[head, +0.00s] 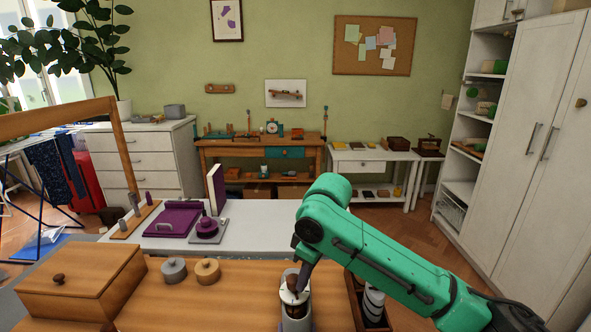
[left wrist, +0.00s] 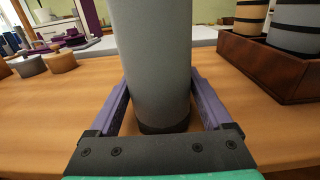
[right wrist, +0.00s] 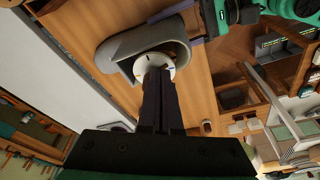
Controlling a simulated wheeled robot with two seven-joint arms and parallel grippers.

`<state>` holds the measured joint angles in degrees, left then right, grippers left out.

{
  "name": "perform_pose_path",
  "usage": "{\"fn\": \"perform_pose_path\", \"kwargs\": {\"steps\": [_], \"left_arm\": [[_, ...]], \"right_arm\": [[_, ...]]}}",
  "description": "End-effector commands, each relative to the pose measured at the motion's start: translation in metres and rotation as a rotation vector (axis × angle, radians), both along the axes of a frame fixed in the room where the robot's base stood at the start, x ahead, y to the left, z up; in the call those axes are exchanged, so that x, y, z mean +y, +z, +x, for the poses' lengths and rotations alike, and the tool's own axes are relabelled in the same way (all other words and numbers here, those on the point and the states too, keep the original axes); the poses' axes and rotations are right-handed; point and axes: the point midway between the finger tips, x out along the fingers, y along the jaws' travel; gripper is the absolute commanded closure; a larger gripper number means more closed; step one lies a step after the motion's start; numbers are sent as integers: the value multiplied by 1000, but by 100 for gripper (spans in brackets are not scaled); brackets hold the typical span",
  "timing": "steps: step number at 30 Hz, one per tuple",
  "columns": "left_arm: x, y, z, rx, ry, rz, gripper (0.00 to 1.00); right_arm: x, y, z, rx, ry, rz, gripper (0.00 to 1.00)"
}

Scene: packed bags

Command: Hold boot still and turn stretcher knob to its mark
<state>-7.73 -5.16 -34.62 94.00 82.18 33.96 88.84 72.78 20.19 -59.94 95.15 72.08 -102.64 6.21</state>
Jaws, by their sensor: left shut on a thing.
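The grey boot (head: 308,321) stands upright on the wooden bench at the bottom of the head view. Its grey shaft (left wrist: 150,60) fills the middle of the left wrist view. My left gripper (left wrist: 160,118) is shut on that shaft, one purple finger on each side. A white dial (right wrist: 168,62) with dark marks sits in the boot's opening. My right gripper (head: 300,284) points down at the dial, its dark fingers (right wrist: 157,76) close together at the dial's centre. The fingers hide the stretcher knob, so its setting and any grip on it are not clear.
A wooden box with lid (head: 85,280) and two round knobbed pieces, grey (head: 174,271) and tan (head: 207,271), stand left of the boot. A brown tray (left wrist: 262,68) with banded cylinders stands close on the right. The bench between is clear.

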Motion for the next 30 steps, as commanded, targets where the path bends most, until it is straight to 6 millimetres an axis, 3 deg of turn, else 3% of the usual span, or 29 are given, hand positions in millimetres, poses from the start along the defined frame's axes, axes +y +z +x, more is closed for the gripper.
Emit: {"fn": "perform_pose_path", "kwargs": {"steps": [5,16,30], "left_arm": [[-1,0,0,0,-1,-3,72],[0,0,0,0,0,-5,72],[0,0,0,0,1,-5,72]], "right_arm": [[-2,5,-2,-2,-1,0,100],[0,57,-1,-1,-2,-2,100],[-9,69,7,-8,-1,-11,100]]}}
